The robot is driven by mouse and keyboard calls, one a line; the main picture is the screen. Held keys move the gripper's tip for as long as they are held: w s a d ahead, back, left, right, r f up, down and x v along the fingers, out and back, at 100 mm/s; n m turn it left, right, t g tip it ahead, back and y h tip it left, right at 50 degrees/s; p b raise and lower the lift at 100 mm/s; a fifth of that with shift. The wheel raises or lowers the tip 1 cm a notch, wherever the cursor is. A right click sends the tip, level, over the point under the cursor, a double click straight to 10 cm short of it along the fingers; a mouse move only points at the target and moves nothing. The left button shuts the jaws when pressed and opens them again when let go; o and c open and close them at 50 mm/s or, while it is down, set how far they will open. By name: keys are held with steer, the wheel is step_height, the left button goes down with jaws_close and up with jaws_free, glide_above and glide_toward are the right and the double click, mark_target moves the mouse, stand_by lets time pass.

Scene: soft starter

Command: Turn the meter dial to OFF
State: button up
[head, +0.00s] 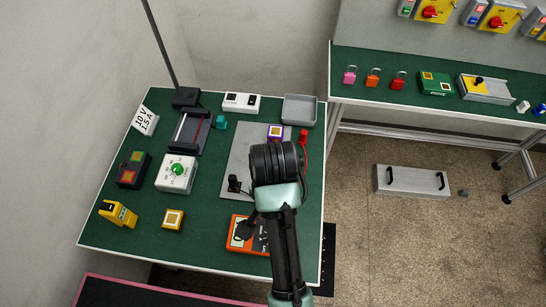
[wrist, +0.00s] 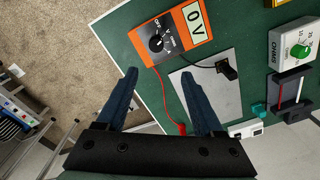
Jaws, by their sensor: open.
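The orange meter (wrist: 172,38) lies on the green table, with a black round dial (wrist: 155,44) and a pale display (wrist: 196,24) reading "0 V". Small white lettering rings the dial; I cannot tell which mark the dial points at. In the head view the meter (head: 235,235) is partly hidden behind my arm. My gripper (wrist: 159,74) is open and empty, its two blue fingers apart on the near side of the meter. The dial appears beyond the fingertips, not between them. I cannot tell the height of the fingers above the table.
A red lead and a black lead run from the meter; a black plug (wrist: 226,70) sits on the grey plate (wrist: 205,92). A white box with a green knob (head: 177,173), a yellow tool (head: 118,213) and a grey tray (head: 299,109) are on the table. Floor lies right of the table.

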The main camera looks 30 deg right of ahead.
steer(key=f, duration=1.3)
steer(key=shift+s, duration=0.3)
jaws_close()
